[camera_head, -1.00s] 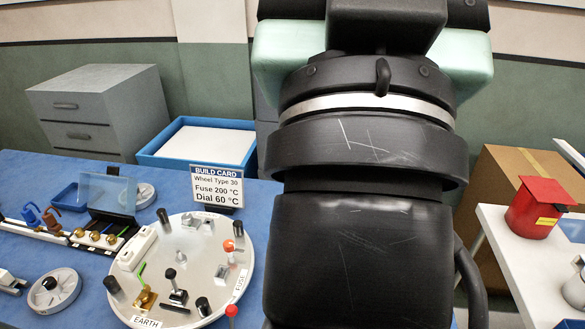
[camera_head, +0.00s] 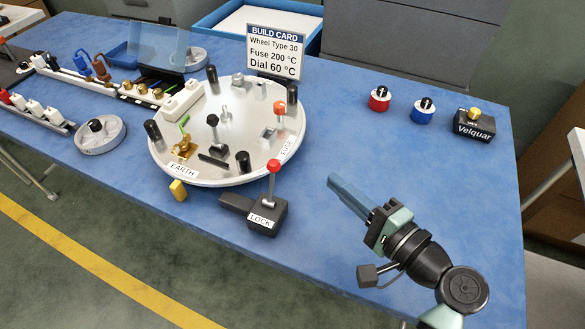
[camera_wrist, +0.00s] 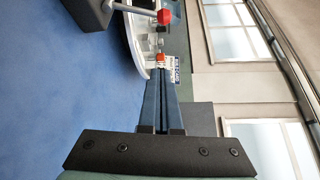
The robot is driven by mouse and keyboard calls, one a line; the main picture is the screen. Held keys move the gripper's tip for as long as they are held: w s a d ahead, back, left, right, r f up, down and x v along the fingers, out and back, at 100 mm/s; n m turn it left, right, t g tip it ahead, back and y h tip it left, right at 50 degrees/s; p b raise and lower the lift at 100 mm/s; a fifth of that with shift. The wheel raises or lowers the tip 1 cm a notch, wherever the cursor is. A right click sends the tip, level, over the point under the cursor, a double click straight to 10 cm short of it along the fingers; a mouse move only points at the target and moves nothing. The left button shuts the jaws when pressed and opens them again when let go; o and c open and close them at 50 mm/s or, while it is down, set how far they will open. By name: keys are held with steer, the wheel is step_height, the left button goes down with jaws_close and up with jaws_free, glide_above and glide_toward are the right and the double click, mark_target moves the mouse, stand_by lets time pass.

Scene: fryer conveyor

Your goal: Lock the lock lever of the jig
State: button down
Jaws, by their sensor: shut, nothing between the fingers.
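The round metal jig (camera_head: 235,115) lies on the blue table, with posts, a white block and EARTH and FUSE labels on it. The lock lever (camera_head: 273,180) is a thin rod with a red knob, rising from a black block (camera_head: 266,217) labelled LOCK at the jig's front edge. It stands nearly upright. My gripper (camera_head: 335,182) is shut and empty, above the table to the right of the lever and apart from it. In the wrist view the blue fingers (camera_wrist: 160,95) lie together, with the red knob (camera_wrist: 164,17) beyond their tips.
A build card (camera_head: 275,50) stands behind the jig. A red part (camera_head: 380,98), a blue part (camera_head: 423,110) and a black Velquar box (camera_head: 474,125) sit at the back right. A wheel (camera_head: 100,134) lies to the left. The table between jig and these parts is clear.

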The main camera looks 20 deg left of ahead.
mark_target(272, 183)
steer(key=shift+r, duration=0.1)
steer(key=w+a+p, duration=0.1)
steer(key=a, duration=0.8)
steer(key=shift+w+a, duration=0.2)
stand_by(0.3)
